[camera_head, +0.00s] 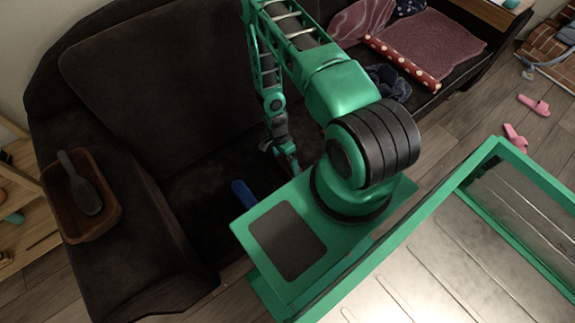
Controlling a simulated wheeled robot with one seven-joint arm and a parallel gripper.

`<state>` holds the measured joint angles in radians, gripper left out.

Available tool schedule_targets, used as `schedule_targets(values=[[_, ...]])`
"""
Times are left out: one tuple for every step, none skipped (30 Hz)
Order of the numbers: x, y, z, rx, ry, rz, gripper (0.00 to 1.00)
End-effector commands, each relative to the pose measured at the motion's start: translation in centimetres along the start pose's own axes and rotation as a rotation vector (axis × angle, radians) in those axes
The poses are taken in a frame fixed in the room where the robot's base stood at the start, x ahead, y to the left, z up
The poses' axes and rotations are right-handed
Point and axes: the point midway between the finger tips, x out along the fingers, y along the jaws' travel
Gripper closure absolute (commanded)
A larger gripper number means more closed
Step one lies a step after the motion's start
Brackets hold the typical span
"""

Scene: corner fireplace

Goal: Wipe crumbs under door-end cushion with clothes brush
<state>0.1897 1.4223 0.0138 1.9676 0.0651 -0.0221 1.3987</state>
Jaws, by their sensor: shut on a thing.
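A dark sofa (165,85) stands along the wall, with a big back cushion at the left and a dark seat (205,197). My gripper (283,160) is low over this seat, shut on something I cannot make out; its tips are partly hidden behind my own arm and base. A blue, rounded long thing (242,193) lies on or just above the seat, left of my gripper, its lower end hidden. A dark brush (83,187) with an oval head lies in a brown tray on the left armrest. I cannot make out crumbs.
The brown wooden tray (113,213) rests on the armrest. At the sofa's far end are a pinkish blanket (435,45), a red polka-dot roll (402,62) and a dark bundled cloth (392,82). Pink slippers (534,104) lie on the floor at the right. A wooden shelf stands far left.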

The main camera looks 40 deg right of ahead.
Motion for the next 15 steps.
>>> schedule_targets(values=[[-0.1, -0.5, 0.0, 0.000, 0.000, -0.001, 0.38], [-0.2, -0.7, 0.0, 0.000, 0.000, -0.002, 0.38], [-0.3, -1.0, 0.0, 0.000, 0.001, -0.002, 0.38], [-0.4, -1.2, 0.0, 0.000, 0.001, -0.001, 0.38], [-0.4, -1.4, 0.0, 0.000, 0.001, 0.000, 0.38], [-0.5, -1.6, 0.0, 0.000, 0.001, 0.000, 0.38], [-0.6, -1.9, 0.0, 0.000, 0.001, 0.000, 0.38], [-0.6, -2.1, 0.0, 0.000, 0.001, -0.001, 0.38], [-0.7, -2.3, 0.0, 0.000, 0.001, 0.000, 0.38], [-0.8, -2.4, 0.0, 0.000, 0.001, 0.001, 0.38], [-0.8, -2.5, 0.0, 0.000, 0.001, 0.001, 0.38], [-0.8, -2.5, -0.1, 0.001, 0.001, 0.002, 0.38], [-0.8, -2.5, -0.1, 0.001, 0.001, 0.002, 0.38], [-0.8, -2.6, -0.1, 0.002, 0.001, 0.002, 0.38], [-0.8, -2.7, -0.1, 0.002, 0.001, 0.002, 0.38]])
